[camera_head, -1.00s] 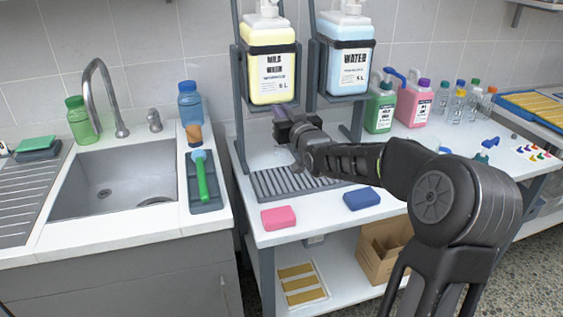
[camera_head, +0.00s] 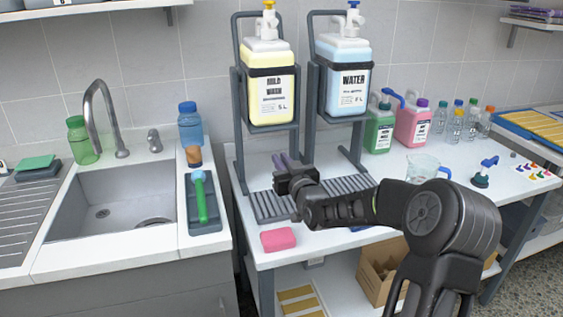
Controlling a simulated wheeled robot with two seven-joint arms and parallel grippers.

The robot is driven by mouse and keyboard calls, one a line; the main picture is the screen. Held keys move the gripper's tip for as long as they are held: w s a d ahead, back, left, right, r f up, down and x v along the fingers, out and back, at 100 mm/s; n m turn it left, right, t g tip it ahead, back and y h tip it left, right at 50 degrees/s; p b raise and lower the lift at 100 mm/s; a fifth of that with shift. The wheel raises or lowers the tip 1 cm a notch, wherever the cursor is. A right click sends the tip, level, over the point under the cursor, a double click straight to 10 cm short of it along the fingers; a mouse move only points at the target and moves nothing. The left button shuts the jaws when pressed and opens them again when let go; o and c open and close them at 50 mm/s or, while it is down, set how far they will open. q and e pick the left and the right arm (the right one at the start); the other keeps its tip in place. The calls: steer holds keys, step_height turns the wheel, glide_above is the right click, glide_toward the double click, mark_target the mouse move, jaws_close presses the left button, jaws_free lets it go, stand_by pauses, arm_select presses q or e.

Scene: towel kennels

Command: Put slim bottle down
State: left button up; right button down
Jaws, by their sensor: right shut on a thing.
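My right gripper (camera_head: 285,174) is shut above the grey slatted drip tray (camera_head: 345,184), in front of the yellow "Mild Wash" container (camera_head: 270,85). A small purplish part of what I take to be the slim bottle (camera_head: 284,159) shows at its fingertips; the rest is hidden by the gripper. I cannot tell whether the bottle touches the tray. Several other slim clear bottles (camera_head: 455,126) with coloured caps stand at the back right of the table. My left gripper is not in view.
A blue "Water" container (camera_head: 347,80) hangs on the neighbouring stand. Green (camera_head: 380,130) and pink (camera_head: 412,125) jugs and a clear measuring jug (camera_head: 424,166) stand to the right. A pink sponge (camera_head: 278,239) lies at the front. The sink (camera_head: 110,210) is at left.

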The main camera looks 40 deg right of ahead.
steer(key=shift+f, duration=0.1)
steer(key=c, duration=1.4)
jaws_free()
steer(key=shift+o, duration=0.2)
steer(key=v, duration=1.2)
